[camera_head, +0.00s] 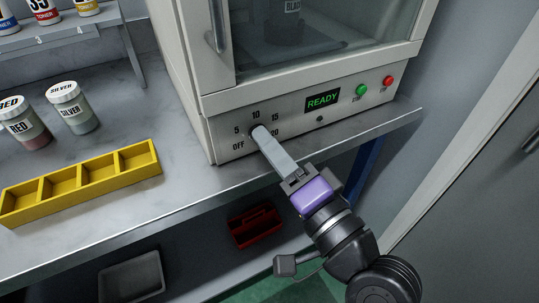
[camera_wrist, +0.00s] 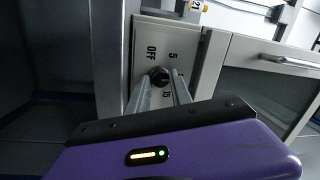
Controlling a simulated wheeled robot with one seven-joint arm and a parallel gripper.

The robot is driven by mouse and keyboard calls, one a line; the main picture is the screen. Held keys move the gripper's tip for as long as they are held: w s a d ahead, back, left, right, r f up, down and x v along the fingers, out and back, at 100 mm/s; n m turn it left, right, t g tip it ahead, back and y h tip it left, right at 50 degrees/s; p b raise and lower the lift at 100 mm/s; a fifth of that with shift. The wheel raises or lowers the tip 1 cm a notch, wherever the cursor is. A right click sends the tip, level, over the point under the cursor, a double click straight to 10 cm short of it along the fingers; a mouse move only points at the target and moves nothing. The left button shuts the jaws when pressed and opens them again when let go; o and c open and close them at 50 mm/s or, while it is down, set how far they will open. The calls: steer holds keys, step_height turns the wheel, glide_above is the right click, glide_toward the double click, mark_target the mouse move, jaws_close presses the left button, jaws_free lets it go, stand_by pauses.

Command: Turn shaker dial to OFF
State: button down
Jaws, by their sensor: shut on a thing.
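The shaker (camera_head: 300,60) is a pale cabinet with a glass door, standing on the bench. My gripper (camera_head: 262,137) reaches up to the panel from the lower right and is shut on the dial. In the wrist view the two fingers (camera_wrist: 162,88) stand on either side of the dial. In the head view the fingers hide most of the dial. I cannot tell for sure which label its pointer faces.
A green READY display (camera_head: 322,100), a green button (camera_head: 361,90) and a red button (camera_head: 388,81) are right of the dial. A yellow divided tray (camera_head: 82,184) and RED (camera_head: 24,125) and SILVER (camera_head: 73,108) jars stand left. The bench edge runs below the panel.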

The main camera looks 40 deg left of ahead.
steer(key=n+g+b, duration=0.1)
steer(key=n+b, duration=0.2)
steer(key=n, duration=0.4)
steer(key=shift+w, duration=0.1)
steer(key=n+h+b, duration=0.1)
steer(key=n, duration=0.2)
steer(key=shift+n+g+b, duration=0.3)
steer(key=shift+n+b, duration=0.05)
steer(key=shift+n, duration=0.05)
steer(key=n+b, duration=0.1)
steer(key=n, duration=0.2)
steer(key=shift+r+n, duration=0.1)
steer(key=shift+n, duration=0.2)
steer(key=n+h+b, duration=0.1)
steer(key=n+b, duration=0.1)
steer(key=n, duration=0.2)
steer(key=n+b, duration=0.1)
steer(key=n, duration=0.3)
steer(key=shift+r+t+h, duration=0.15)
steer(key=shift+t+h, duration=0.15)
steer(key=shift+t, duration=0.1)
steer(key=c, duration=1.2)
jaws_free()
steer(key=shift+r, duration=0.1)
steer(key=shift+o, duration=0.2)
